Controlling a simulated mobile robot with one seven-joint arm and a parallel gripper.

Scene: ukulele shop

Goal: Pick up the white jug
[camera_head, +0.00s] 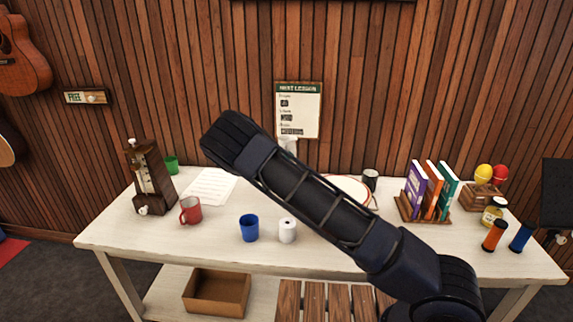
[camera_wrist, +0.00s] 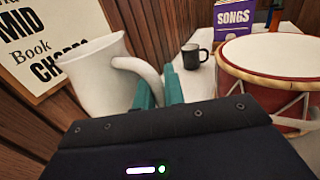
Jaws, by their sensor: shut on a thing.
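The white jug (camera_wrist: 97,75) is large at the left of the wrist view, its wide mouth up and its curved handle toward my gripper. My gripper (camera_wrist: 158,88) has its teal fingers shut on the jug's handle. The jug's base is hidden behind the dark gripper body, so I cannot tell whether it touches the table. In the head view a small piece of the jug (camera_head: 288,144) shows above my arm, below the wall poster. My gripper is hidden behind my arm there.
The table (camera_head: 130,228) holds a metronome (camera_head: 152,180), red mug (camera_head: 190,211), blue cup (camera_head: 249,228), white roll (camera_head: 287,231), books (camera_head: 432,190) and shakers. The drum (camera_wrist: 270,60) and black mug (camera_wrist: 191,57) stand right of my gripper. The wooden wall with its poster (camera_head: 298,110) is close behind the jug.

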